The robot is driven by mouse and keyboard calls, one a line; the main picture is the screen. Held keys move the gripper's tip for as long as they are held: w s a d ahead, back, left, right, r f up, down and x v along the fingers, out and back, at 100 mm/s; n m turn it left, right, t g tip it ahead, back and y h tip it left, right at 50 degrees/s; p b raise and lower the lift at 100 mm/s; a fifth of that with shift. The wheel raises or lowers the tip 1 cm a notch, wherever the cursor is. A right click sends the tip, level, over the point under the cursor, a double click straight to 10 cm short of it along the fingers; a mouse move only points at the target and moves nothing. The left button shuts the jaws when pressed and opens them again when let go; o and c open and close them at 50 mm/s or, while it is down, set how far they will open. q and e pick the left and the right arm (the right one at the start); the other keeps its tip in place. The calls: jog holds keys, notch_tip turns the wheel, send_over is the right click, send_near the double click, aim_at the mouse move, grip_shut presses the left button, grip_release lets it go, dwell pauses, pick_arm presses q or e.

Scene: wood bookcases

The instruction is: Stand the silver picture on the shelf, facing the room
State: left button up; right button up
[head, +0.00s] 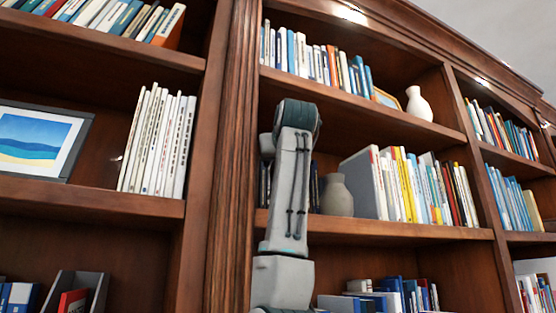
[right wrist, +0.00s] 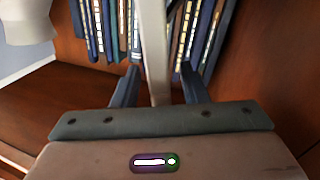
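My right arm reaches up into the middle bay in the head view, and it hides its own gripper there. In the right wrist view, that gripper (right wrist: 160,80) has its two dark fingers apart, on either side of a pale, narrow upright slab (right wrist: 156,45). The slab looks like the silver picture seen edge-on; its front is not visible. A thin gap shows between the slab and each finger. Whether it rests on the shelf (head: 420,232) is hidden. My left gripper is in neither view.
Dark books (right wrist: 205,35) stand behind the slab. A grey vase (head: 336,196) stands right of my arm, beside a row of books (head: 425,188). A framed beach picture (head: 60,112) stands in the left bay. A white vase (head: 418,104) is on the shelf above.

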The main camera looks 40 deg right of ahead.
jog(key=shift+s+a+f+b, duration=0.15)
jog(key=shift+s+a+b, duration=0.15)
jog(key=shift+s+b, duration=0.15)
jog(key=b+v, duration=0.4)
jog(key=v, duration=0.5)
jog(key=shift+s+a+b, duration=0.2)
jog(key=shift+s+b, duration=0.1)
